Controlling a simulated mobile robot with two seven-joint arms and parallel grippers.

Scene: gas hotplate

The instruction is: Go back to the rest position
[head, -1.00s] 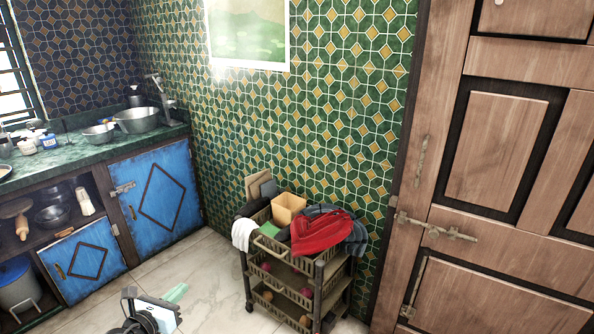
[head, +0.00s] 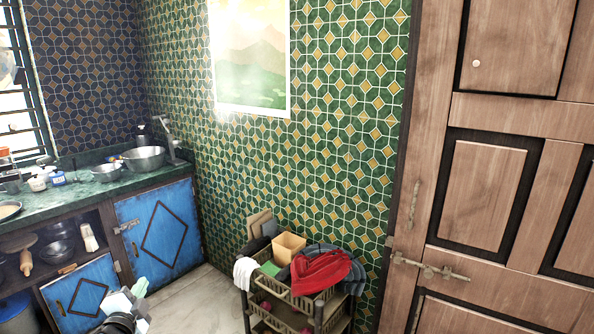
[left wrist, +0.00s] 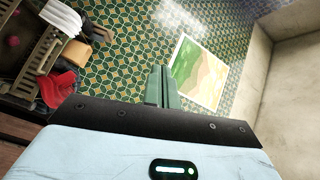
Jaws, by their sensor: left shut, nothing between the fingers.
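My left gripper (head: 137,290) shows at the bottom left of the head view, in front of the blue cabinet doors and over the floor. In the left wrist view its green fingers (left wrist: 162,86) are together, with nothing between them. It touches nothing that I can see. My right gripper is in neither view.
A rolling cart (head: 325,312) with a red cloth (head: 318,272) and a wooden box (head: 289,246) stands against the green tiled wall. A wooden door (head: 500,200) is at right. A green counter (head: 95,191) with bowls is at left. Tiled floor (head: 195,308) is clear between.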

